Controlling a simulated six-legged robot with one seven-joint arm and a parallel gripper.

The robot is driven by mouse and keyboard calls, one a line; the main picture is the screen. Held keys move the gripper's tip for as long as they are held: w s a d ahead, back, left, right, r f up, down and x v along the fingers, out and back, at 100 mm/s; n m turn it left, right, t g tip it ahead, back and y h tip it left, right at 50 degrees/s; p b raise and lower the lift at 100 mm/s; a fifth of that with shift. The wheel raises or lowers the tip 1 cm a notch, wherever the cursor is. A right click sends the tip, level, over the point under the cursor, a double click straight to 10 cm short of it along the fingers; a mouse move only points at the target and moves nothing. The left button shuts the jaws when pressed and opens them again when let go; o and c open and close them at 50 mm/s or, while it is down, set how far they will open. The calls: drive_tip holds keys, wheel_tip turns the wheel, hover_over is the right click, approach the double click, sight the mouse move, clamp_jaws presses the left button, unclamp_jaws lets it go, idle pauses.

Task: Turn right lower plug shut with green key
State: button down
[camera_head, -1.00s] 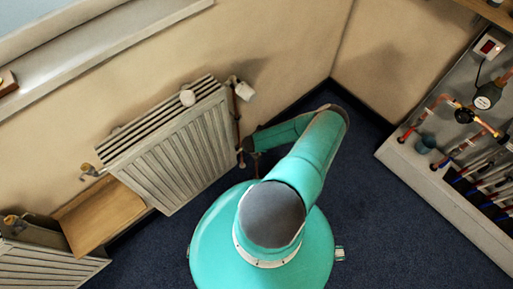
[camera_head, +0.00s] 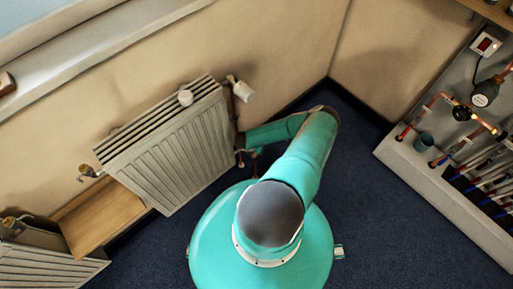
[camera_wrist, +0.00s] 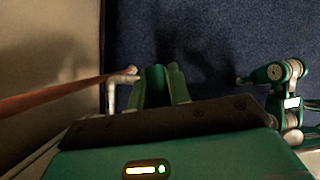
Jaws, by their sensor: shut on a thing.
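My gripper (camera_wrist: 165,74) shows in the wrist view at the lower middle, shut on a dark green piece, the green key (camera_wrist: 154,74), which shows only in part. Just left of it is a pale fitting (camera_wrist: 124,77) at the end of a copper pipe (camera_wrist: 55,95). I cannot tell whether the key touches it. In the head view my forearm reaches left to the lower right end of the ribbed radiator (camera_head: 172,150). The gripper is hardly visible there, and the right lower plug is hidden by the arm and the radiator's end.
A white valve knob (camera_head: 243,91) sits at the radiator's upper right. A wooden box or shelf (camera_head: 100,217) stands lower left. The pipe panel (camera_head: 440,110) on its pale base is at the right. Dark blue floor (camera_head: 370,200) lies free between.

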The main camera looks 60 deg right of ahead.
drive_tip(key=shift+s+a+f, duration=0.15)
drive_tip(key=shift+a+f, duration=0.1)
drive_tip(key=shift+a, duration=0.1)
drive_tip(key=shift+s+m+g, duration=0.15)
drive_tip(key=shift+m+g, duration=0.35)
drive_tip(key=shift+m, duration=0.6)
drive_tip(key=shift+a+m+g+y, duration=0.1)
drive_tip(key=shift+m+g+y, duration=0.3)
drive_tip(key=shift+m, duration=0.7)
drive_tip(key=shift+w+r, duration=0.2)
drive_tip(key=shift+r, duration=0.4)
drive_tip(key=shift+w+r, duration=0.15)
drive_tip(key=shift+r, duration=0.4)
drive_tip(key=shift+d+r, duration=0.2)
drive_tip(key=shift+r, duration=0.95)
drive_tip(key=shift+s, duration=0.15)
